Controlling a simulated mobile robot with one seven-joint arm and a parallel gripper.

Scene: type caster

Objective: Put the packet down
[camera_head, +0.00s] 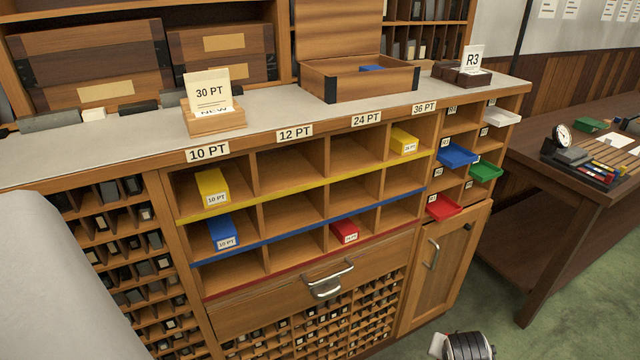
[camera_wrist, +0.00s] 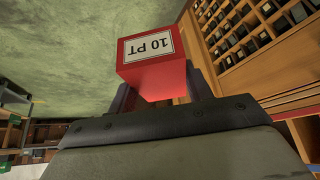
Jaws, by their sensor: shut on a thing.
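My gripper (camera_wrist: 160,92) is shut on a red packet (camera_wrist: 150,75) with a white label reading 10 PT, upside down in the wrist view. I cannot make out the held packet in the head view. The open rack (camera_head: 295,190) has columns marked 10, 12, 24 and 36 PT and rows edged yellow, blue and red. A yellow packet (camera_head: 211,186) and a blue packet (camera_head: 222,232) sit in the 10 PT column. Another yellow packet (camera_head: 404,142) is top right. A red packet (camera_head: 344,231) is in the third column's bottom compartment. The bottom-left compartment looks empty.
A 30 PT sign (camera_head: 208,92), an open wooden box (camera_head: 358,85) and an R3 sign (camera_head: 473,58) stand on the counter. Blue, green, red and white trays jut out at right. A drawer handle (camera_head: 328,280) sticks out below the rack. A desk (camera_head: 570,165) stands right.

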